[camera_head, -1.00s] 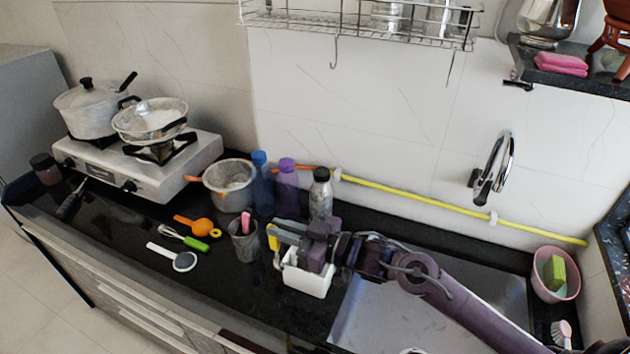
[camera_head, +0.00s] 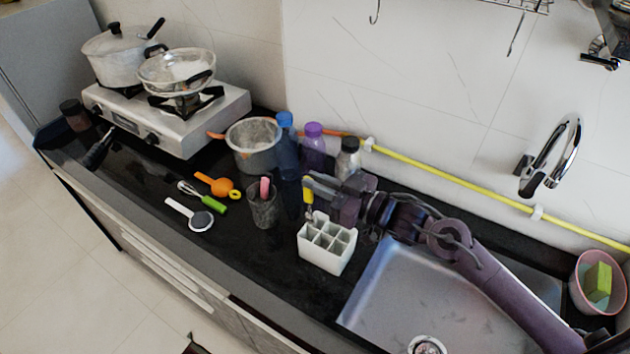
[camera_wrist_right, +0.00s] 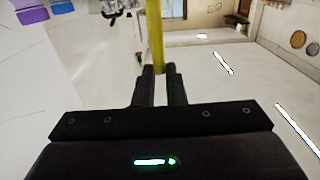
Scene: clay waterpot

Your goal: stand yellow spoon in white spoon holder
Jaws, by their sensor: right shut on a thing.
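The yellow spoon (camera_head: 308,195) is upright in my right gripper (camera_head: 310,184), which is shut on its handle. In the right wrist view the yellow handle (camera_wrist_right: 155,35) rises from between the two fingertips (camera_wrist_right: 160,78). The white spoon holder (camera_head: 325,258) stands on the black counter, with several open compartments facing up. The spoon's lower end is at the holder's back left corner in the picture; I cannot tell whether it is inside a compartment or just above or behind it. My left gripper is not in view.
A dark cup (camera_head: 262,210) with a pink item stands left of the holder. Blue (camera_head: 287,150), purple (camera_head: 313,147) and metal (camera_head: 348,160) bottles stand close behind. The sink (camera_head: 400,300) is to the right. Orange, green and white utensils lie left.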

